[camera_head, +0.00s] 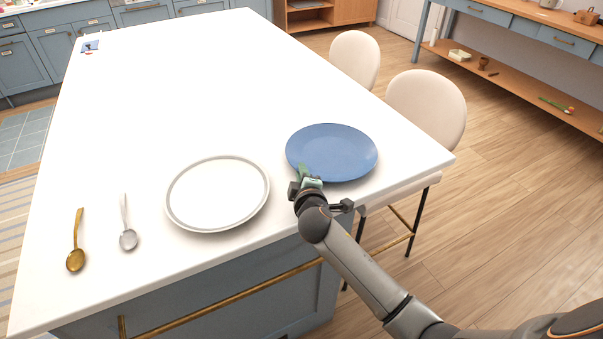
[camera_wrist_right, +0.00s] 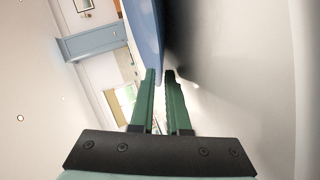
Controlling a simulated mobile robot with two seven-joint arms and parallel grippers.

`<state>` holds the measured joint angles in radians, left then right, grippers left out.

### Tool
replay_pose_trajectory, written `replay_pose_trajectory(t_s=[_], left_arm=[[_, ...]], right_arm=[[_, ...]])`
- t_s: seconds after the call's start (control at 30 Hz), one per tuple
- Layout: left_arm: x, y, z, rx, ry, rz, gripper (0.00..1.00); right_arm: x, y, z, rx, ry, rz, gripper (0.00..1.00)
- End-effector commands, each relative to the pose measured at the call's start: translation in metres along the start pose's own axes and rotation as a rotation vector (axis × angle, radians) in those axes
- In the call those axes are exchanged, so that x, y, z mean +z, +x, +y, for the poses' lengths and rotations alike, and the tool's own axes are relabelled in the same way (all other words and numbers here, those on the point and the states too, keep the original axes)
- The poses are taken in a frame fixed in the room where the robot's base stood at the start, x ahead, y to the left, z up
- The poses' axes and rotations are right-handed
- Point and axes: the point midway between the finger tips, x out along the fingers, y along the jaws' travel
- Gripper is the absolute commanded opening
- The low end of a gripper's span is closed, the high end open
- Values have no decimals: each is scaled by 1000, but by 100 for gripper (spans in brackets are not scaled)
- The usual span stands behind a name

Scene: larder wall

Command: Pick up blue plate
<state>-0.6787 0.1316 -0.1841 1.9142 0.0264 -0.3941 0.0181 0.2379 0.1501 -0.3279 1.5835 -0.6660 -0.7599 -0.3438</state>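The blue plate (camera_head: 332,151) is at the right end of the white table, by its near right corner. My right gripper (camera_head: 304,174) is at the plate's near left rim. In the right wrist view its green fingers (camera_wrist_right: 160,76) are close together with a narrow gap, and the blue plate's rim (camera_wrist_right: 147,30) runs down to the fingertips between them. The fingers appear shut on the rim. A dark shadow lies beside the plate there; I cannot tell whether the plate is clear of the table. My left gripper is in neither view.
A white plate (camera_head: 218,193) lies left of the blue one on the table (camera_head: 200,90). A silver spoon (camera_head: 128,238) and a gold spoon (camera_head: 76,258) lie farther left. Two pale chairs (camera_head: 427,105) (camera_head: 355,60) stand along the right side. The table's middle is clear.

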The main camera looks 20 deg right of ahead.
Motion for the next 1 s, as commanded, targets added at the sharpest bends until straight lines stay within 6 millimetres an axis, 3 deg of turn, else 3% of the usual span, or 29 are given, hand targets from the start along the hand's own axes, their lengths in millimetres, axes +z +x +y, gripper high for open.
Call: replay_pose_trajectory(t_s=[0.17,0.3,1.0], left_arm=[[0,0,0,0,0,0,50],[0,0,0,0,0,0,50],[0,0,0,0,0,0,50]], right_arm=[[0,0,0,0,0,1,13],[0,0,0,0,0,1,0],[0,-1,-1,-2,0,1,0]])
